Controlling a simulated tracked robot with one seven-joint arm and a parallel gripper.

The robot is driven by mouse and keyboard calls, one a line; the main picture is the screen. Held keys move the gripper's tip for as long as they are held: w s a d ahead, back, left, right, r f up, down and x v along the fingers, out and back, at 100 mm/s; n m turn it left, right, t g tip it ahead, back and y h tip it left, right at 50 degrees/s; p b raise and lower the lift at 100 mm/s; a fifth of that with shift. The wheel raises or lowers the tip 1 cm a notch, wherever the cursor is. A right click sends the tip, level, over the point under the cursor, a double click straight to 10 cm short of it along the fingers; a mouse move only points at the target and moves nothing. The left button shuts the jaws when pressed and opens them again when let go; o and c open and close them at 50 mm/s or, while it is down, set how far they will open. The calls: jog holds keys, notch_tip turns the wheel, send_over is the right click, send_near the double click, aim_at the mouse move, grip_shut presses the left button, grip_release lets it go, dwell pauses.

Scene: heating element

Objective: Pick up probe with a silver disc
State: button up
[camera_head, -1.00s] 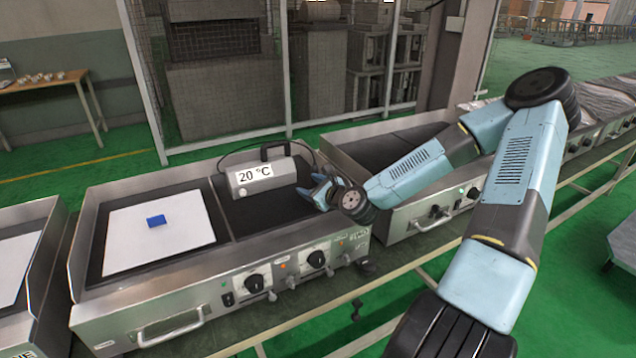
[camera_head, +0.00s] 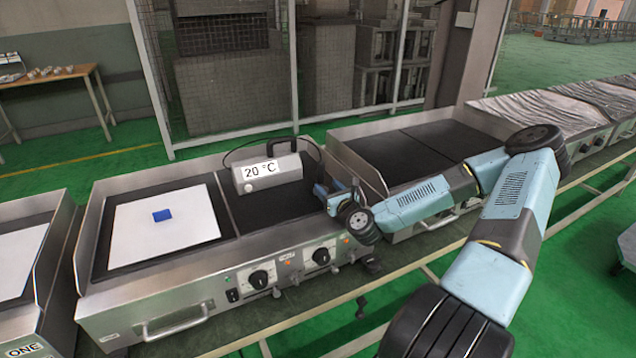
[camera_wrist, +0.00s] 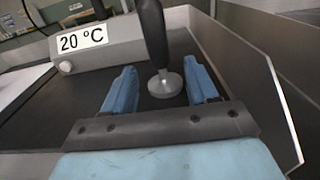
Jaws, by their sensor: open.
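The probe (camera_wrist: 154,45) shows in the wrist view as a black handle standing upright with a silver disc (camera_wrist: 165,84) at its foot, resting on the dark plate. My gripper (camera_wrist: 163,82) is open, its two blue fingers on either side of the disc in the picture; I cannot tell whether they touch it. In the head view my gripper (camera_head: 325,190) is at the right end of the dark hot plate, and the probe is not clearly visible there. The thermometer box (camera_head: 268,175), reading 20 °C, stands behind; it also shows in the wrist view (camera_wrist: 105,45).
A white sheet (camera_head: 165,240) with a blue block (camera_head: 162,215) on it lies on the left plate. The heater's raised metal side wall (camera_wrist: 265,85) is close to the right of my gripper. Knobs (camera_head: 259,279) line the heater's front.

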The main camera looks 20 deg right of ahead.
aim_at(318, 176)
jog(key=shift+w+a+r, duration=0.1)
jog(key=shift+w+a, duration=0.15)
jog(key=shift+w, duration=1)
jog(key=shift+w+a+f, duration=0.1)
jog(key=shift+w+a, duration=0.15)
jog(key=shift+w, duration=0.95)
jog(key=shift+w+a+r, duration=0.1)
jog(key=shift+w+a, duration=0.15)
jog(key=shift+w, duration=1)
jog(key=c, duration=1)
grip_shut()
jog(key=shift+r, duration=0.1)
